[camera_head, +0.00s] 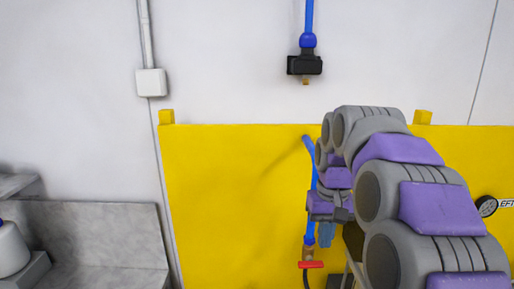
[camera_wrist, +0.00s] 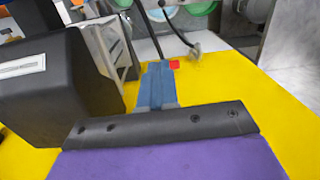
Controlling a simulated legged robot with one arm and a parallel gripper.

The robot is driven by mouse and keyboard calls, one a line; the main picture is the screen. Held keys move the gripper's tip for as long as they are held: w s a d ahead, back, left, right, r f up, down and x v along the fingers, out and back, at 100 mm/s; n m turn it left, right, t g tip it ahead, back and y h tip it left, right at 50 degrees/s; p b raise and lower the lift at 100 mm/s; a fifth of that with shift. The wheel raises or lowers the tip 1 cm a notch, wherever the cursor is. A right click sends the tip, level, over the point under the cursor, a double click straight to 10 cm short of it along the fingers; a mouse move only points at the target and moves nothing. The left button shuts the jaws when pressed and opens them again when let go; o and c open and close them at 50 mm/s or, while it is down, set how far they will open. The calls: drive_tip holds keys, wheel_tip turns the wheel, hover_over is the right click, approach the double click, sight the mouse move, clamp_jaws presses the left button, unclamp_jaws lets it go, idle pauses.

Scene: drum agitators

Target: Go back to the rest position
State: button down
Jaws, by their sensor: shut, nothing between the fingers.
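My gripper (camera_head: 326,238) hangs at the end of my grey and purple arm, in front of the yellow panel (camera_head: 230,200) in the head view. Its blue fingers also show in the wrist view (camera_wrist: 157,78), closed together with nothing held. A blue pipe (camera_head: 307,150) runs down the panel just behind the gripper and is partly hidden by my arm. A red valve handle (camera_head: 311,264) sits just below and left of the fingers in the head view. A small red part shows beyond the fingertips in the wrist view (camera_wrist: 174,64). I cannot tell the exact gap.
A blue hose with a black fitting (camera_head: 305,65) hangs on the white wall above the panel. A white box with conduit (camera_head: 151,82) is at upper left. A grey bench (camera_head: 90,235) stands at left. A black box (camera_wrist: 70,85) is close left in the wrist view.

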drive_tip(key=s+a+f+b, duration=0.1)
drive_tip(key=s+f+b, duration=0.5)
drive_tip(key=s+f, duration=0.8)
drive_tip(key=s+a+f+g+b, duration=0.1)
drive_tip(key=s+f+b, duration=0.5)
drive_tip(key=s+f, duration=0.7)
drive_tip(key=s, duration=0.5)
drive_tip(key=shift+s+f+b, duration=0.2)
drive_tip(key=shift+f+b, duration=0.15)
drive_tip(key=shift+b, duration=0.05)
